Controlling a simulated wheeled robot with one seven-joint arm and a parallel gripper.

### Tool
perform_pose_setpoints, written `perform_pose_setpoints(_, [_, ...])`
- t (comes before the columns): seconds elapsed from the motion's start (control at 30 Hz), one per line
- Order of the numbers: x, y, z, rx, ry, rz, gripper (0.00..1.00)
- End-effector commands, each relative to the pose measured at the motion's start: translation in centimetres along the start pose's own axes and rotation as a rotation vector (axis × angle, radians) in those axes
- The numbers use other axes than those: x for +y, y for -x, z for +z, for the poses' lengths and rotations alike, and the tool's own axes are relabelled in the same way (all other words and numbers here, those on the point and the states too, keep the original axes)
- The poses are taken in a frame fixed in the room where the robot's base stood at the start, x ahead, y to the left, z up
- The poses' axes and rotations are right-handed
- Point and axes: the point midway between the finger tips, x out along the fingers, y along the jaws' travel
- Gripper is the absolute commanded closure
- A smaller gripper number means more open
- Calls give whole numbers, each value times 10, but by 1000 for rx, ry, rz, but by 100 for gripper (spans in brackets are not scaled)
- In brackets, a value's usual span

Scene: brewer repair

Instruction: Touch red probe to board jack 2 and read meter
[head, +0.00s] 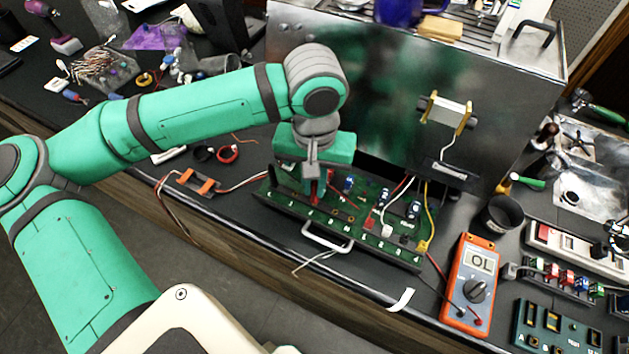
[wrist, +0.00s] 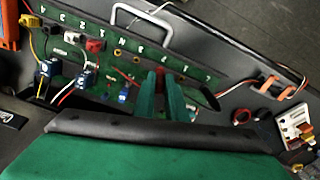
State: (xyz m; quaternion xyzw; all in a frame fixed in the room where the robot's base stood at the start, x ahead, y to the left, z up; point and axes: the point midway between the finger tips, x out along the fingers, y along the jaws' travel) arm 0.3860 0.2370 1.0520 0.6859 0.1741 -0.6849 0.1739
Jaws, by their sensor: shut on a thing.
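My gripper (head: 315,185) points down over the left part of the green circuit board (head: 345,222). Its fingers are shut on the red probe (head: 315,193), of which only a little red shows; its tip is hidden. The wrist view shows the two green fingers (wrist: 162,92) close together over the board (wrist: 110,75). The board has a row of brass jacks and printed numbers along its front edge. I cannot tell which jack the probe is over or whether it touches one. The orange meter (head: 468,285) lies at the right and reads "OL".
A metal handle (head: 326,238) sticks out from the board's front. The steel brewer body (head: 400,100) stands behind. Coloured wires and blue parts rise from the board. A black cup (head: 501,215) and a green terminal block (head: 555,330) are at the right.

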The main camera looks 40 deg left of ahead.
Motion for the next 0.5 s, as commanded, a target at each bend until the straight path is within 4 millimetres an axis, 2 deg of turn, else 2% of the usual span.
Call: perform_pose_setpoints(0.5, [0, -5, 0, 0, 0, -1, 100])
